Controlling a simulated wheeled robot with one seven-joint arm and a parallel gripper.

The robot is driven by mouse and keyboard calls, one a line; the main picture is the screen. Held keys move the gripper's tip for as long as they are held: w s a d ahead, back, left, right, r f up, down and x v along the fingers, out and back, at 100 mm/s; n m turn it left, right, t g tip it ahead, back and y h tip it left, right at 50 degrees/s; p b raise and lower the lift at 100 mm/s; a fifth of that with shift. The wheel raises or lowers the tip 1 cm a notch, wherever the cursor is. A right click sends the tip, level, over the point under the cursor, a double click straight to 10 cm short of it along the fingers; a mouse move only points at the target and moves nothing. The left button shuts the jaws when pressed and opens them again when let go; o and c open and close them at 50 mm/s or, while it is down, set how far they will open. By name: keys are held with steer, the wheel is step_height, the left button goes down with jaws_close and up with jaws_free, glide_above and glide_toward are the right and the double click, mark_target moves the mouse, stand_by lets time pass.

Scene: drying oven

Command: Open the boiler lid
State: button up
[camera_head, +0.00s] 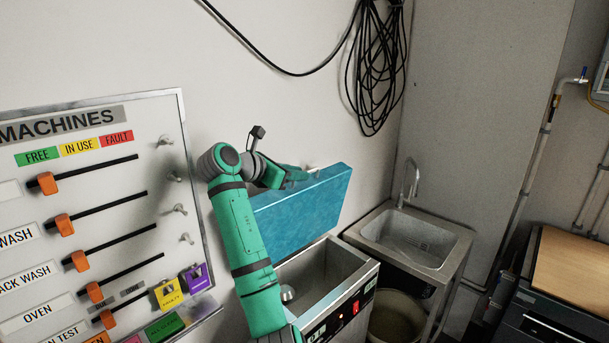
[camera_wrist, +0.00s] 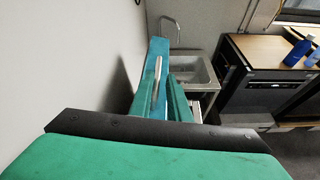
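The boiler lid (camera_head: 305,212) is a blue slab, raised and tilted steeply above the open steel boiler (camera_head: 325,268). The boiler's hollow inside shows, with a round metal part (camera_head: 287,293) in it. My gripper (camera_head: 300,173) is at the lid's upper edge, on the wall side. In the wrist view, my gripper's green fingers (camera_wrist: 166,98) are close around or beside a metal bar handle (camera_wrist: 157,78) on the lid (camera_wrist: 157,50). Whether they are clamped on the bar, I cannot tell.
The wall is close behind the lid. A machines board (camera_head: 130,215) is at the left. Black cables (camera_head: 376,70) hang above. A wood-topped unit (camera_head: 575,265) stands far right.

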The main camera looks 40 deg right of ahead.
mark_target(281, 197)
steer(key=v, duration=0.6)
steer(key=shift+s+a, duration=0.1)
steer(key=shift+a, duration=0.1)
stand_by(0.4)
